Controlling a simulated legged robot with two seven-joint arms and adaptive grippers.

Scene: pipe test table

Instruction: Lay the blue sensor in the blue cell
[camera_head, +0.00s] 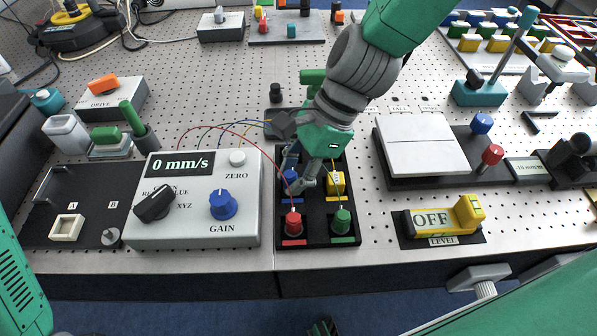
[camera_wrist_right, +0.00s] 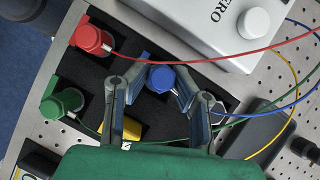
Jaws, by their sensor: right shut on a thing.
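The blue sensor (camera_head: 291,176) is at the far left cell of the black four-cell tray (camera_head: 318,222). In the right wrist view the blue sensor (camera_wrist_right: 161,78) sits between the fingers of my right gripper (camera_wrist_right: 160,84), which is shut on it. In the head view my right gripper (camera_head: 303,178) reaches down over the tray and partly hides the blue cell. Whether the sensor touches the cell floor cannot be told. The red sensor (camera_head: 292,223), green sensor (camera_head: 342,221) and yellow sensor (camera_head: 337,181) stand in the other cells. My left gripper is not in view.
A grey control box (camera_head: 205,225) with knobs stands left of the tray. A white plate on a dark base (camera_head: 421,145) and a yellow level switch (camera_head: 442,219) are to the right.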

